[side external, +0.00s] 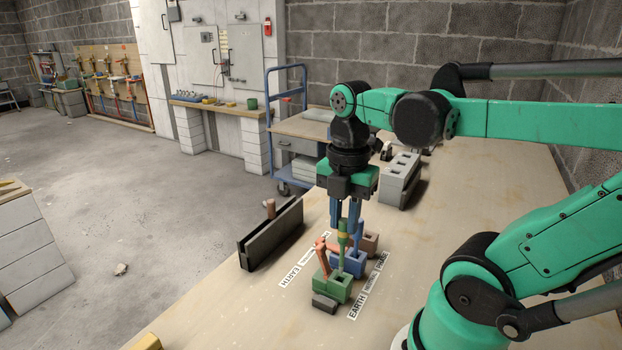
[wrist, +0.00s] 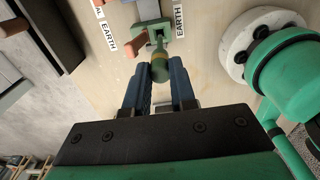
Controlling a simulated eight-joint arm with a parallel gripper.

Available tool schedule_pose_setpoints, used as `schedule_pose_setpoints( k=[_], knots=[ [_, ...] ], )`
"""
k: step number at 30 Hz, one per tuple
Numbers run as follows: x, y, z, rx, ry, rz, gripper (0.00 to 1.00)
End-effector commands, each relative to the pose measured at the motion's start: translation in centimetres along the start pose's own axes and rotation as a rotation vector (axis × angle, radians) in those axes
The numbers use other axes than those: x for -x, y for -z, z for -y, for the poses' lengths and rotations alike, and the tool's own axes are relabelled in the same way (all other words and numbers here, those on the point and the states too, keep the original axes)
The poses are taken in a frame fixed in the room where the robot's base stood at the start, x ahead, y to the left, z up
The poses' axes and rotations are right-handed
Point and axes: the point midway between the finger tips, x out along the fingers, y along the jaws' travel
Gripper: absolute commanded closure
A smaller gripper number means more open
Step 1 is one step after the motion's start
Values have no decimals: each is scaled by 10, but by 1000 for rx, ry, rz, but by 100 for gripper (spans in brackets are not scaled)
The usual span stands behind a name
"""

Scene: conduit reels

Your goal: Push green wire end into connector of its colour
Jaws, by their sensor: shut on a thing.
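My gripper (side external: 345,215) is shut on the green wire end (side external: 343,240), which has a yellow band and hangs about upright. In the wrist view the wire end (wrist: 160,68) sits between the blue fingers (wrist: 160,90). The green connector (side external: 331,290) is a low block with openings on top, on the bench; part of it shows in the wrist view (wrist: 161,31). The wire's lower tip is at the far part of this block; I cannot tell whether it is inside an opening or just above.
A blue connector (side external: 347,265) with a blue wire end (side external: 359,233) and a brown connector (side external: 370,241) stand behind. An orange-brown piece (side external: 321,253) is close on the left. EARTH labels (side external: 357,305) lie beside the blocks. A dark trough (side external: 270,235) and grey block (side external: 399,180) stand farther off.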

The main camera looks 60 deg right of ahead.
Motion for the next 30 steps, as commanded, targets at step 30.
schedule_pose_setpoints(
  k=[30],
  knots=[
    [-14,0,0,0,0,0,100]
  ],
)
